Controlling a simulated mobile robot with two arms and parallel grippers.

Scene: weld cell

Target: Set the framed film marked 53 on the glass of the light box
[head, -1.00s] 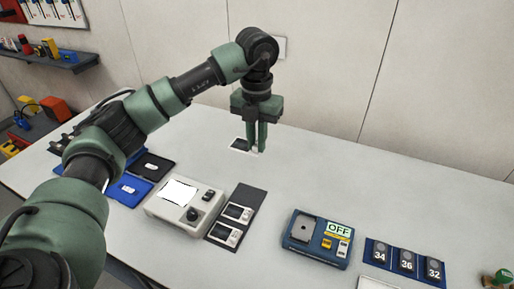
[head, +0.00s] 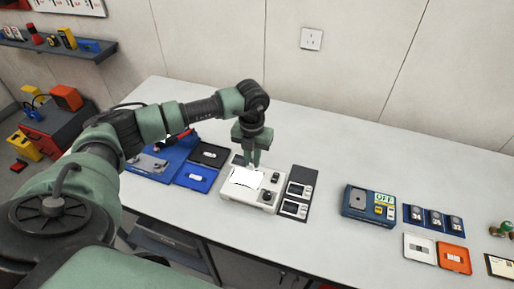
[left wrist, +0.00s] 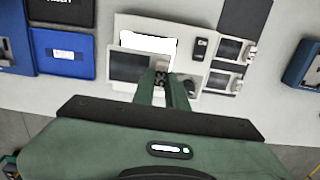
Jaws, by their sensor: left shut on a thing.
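My left gripper (head: 252,164) is shut on the tab of a framed film, a dark pane in a light frame, which shows best in the left wrist view (left wrist: 128,66). In the head view the film is mostly hidden. The light box (head: 228,194) is a pale case with a bright white glass (head: 246,178), a switch and a black knob. In the left wrist view the film overlaps the near part of the lit glass (left wrist: 150,40); I cannot tell whether it touches. My right gripper is out of view.
Two other framed films (head: 299,190) lie on a dark mat (head: 303,173) right of the light box. Blue and black trays (head: 196,177) stand to its left. A blue device reading OFF (head: 358,203) stands further right, beside numbered dark pieces. The table behind is clear.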

